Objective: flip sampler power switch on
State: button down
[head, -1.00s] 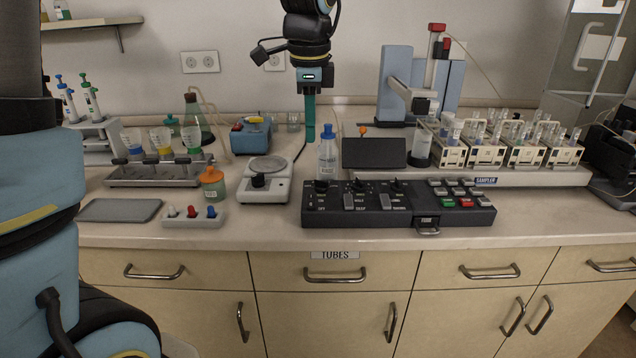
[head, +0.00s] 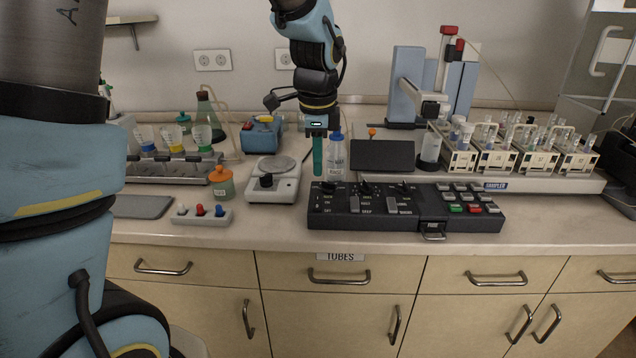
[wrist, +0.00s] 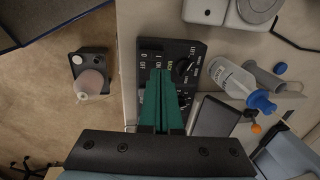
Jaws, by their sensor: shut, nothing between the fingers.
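The black control panel (head: 430,222) lies near the front of the counter, with knobs along its back edge and grey switches lower down. ON and OFF lettering shows at its left end, also in the wrist view (wrist: 149,47). I cannot read which switch is the sampler's power switch. My gripper (head: 318,174), with green fingers, points down above the panel's left end. In the wrist view the fingers (wrist: 160,74) are together and empty, in front of the panel, and hide part of it. Whether they touch it is unclear.
A blue-capped bottle (head: 337,160) stands just behind the gripper. A small scale (head: 273,188) and a block with coloured knobs (head: 202,215) are left of the panel. The sampler (head: 495,186) with vial racks is behind right. Bare counter lies in front.

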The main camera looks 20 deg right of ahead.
aim_at(318, 197)
jog(key=f, duration=0.2)
jog(key=f+p, duration=0.1)
jog(key=f, duration=0.1)
jog(key=w+f, duration=0.1)
jog(key=f, duration=0.1)
jog(key=shift+d+f, duration=0.2)
jog(key=shift+f, duration=0.1)
jog(key=shift+f, duration=0.25)
jog(key=shift+s+a+r, duration=0.2)
jog(key=shift+s+a, duration=0.1)
jog(key=shift+s, duration=0.35)
jog(key=shift+r+p, duration=0.1)
jog(key=shift+p, duration=0.2)
jog(key=shift+r, duration=0.2)
notch_tip(318, 197, up, 13)
jog(key=s, duration=0.2)
jog(key=shift+a+r+p, duration=0.15)
jog(key=shift+a+p, duration=0.2)
jog(key=shift+a, duration=0.1)
